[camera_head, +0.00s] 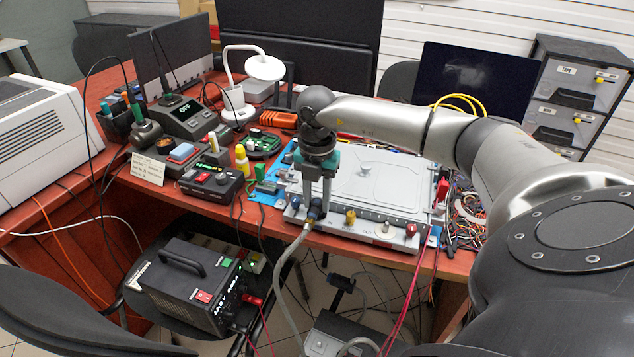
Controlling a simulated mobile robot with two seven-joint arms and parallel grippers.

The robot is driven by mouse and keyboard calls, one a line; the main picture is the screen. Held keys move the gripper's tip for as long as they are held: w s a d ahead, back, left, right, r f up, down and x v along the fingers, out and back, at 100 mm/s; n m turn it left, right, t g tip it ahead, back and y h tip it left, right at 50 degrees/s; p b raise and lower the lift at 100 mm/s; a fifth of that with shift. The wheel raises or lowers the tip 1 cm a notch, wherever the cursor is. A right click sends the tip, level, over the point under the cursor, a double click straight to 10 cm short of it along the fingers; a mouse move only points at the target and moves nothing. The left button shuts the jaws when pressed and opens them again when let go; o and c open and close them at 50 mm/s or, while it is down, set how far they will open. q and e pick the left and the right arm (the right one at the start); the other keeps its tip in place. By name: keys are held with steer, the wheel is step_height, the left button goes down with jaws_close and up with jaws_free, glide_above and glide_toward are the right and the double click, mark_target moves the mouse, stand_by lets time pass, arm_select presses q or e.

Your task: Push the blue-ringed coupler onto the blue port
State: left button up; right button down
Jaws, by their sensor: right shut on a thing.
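My right gripper (317,205) points down at the front left edge of a flat light-grey unit. It is shut on the coupler (314,213), a small dark piece with a hint of blue. A grey hose (283,275) hangs from the coupler down past the table's front edge. A small blue fitting (295,202), perhaps the blue port, shows on the unit's front just left of the gripper. The gripper partly hides the coupler's far side, and I cannot tell whether the coupler touches a port. My left gripper is not in view.
The grey unit (375,185) also carries yellow (350,216), white (382,229) and red (411,230) fittings along its front. A black control box (212,183) and a yellow bottle (242,160) stand to the left. Red cables (413,292) hang at the right.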

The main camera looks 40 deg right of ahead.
stand_by(0.3)
steer(key=shift+c, duration=1.3)
jaws_free()
step_height(320, 180, up, 3)
steer(key=shift+w+a+f+p, duration=0.1)
steer(key=shift+f+p, duration=0.05)
steer(key=shift+p, duration=1.1)
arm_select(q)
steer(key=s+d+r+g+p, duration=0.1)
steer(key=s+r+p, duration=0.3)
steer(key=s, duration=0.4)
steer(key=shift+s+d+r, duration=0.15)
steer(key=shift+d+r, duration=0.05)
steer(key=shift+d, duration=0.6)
arm_select(e)
steer(key=shift+r, duration=2.15)
